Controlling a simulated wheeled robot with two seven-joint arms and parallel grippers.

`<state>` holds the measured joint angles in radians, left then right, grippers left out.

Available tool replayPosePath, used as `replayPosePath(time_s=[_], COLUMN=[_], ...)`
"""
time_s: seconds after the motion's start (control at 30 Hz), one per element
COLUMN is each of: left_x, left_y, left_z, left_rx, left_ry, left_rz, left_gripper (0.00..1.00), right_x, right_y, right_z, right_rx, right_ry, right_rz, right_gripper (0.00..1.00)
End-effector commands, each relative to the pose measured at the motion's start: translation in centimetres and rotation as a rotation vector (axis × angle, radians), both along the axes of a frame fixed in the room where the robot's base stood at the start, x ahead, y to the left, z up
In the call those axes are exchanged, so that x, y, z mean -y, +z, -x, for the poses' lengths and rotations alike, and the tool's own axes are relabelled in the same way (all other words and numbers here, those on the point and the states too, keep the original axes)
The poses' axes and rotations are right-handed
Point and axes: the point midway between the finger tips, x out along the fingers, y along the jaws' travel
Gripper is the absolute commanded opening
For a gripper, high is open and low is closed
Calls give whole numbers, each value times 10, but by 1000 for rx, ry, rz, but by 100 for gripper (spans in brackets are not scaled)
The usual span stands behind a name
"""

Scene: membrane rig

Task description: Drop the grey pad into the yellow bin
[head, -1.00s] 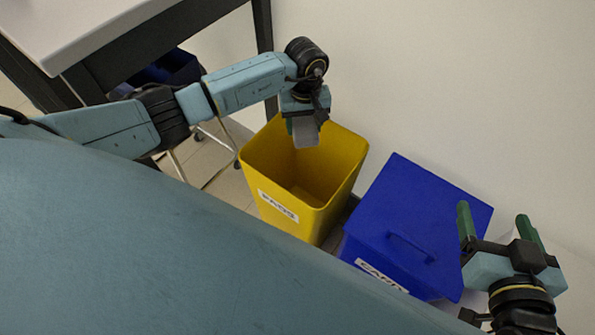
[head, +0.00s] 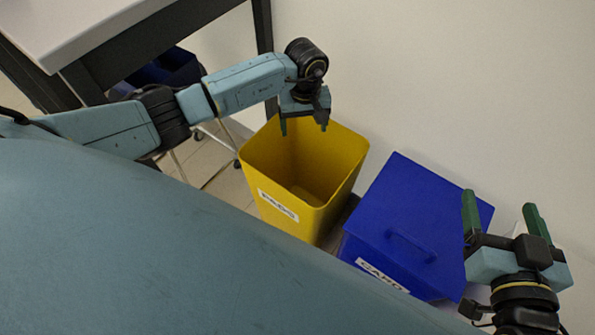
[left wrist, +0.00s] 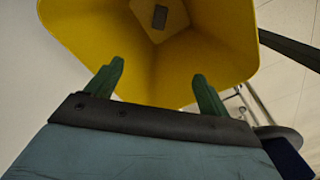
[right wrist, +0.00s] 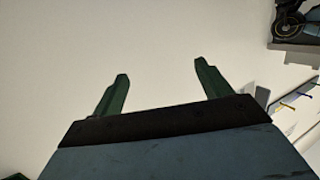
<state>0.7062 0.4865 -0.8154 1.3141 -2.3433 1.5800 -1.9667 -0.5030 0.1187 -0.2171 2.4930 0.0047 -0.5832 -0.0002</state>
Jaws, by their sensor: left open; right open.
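The yellow bin (head: 290,222) stands open-topped on the floor in the middle of the head view, with a white label on its front. My left gripper (head: 304,128) is open and empty above the bin's far rim. In the left wrist view the open fingers (left wrist: 156,85) point down at the bin (left wrist: 205,65).
A blue lidded bin (head: 415,215) with a handle and a label stands right of the yellow bin. A pale wall runs behind the bins.

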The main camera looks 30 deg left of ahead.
Motion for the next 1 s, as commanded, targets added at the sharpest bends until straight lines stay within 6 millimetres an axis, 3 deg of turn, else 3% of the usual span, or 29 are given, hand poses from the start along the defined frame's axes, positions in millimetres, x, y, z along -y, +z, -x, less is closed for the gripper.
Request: replayPosePath(time_s=[0.13,0.47,0.7,1.0], left_x=[0,-1,0,0], left_y=[4,38,67,104], left_z=[0,-1,-1,-1], left_rx=[1,3,3,3], left_ry=[0,0,-1,-1], left_rz=[-1,-1,-1,-1], left_gripper=[81,81,81,81], right_x=[1,17,33,53], right_y=[-2,-48,-81,-107], right_z=[1,22,53,101], right_rx=[-19,-318,-574,-874], right_ry=[-1,-26,-48,-74], right_rz=[5,88,152,222], right_gripper=[77,77,77,77])
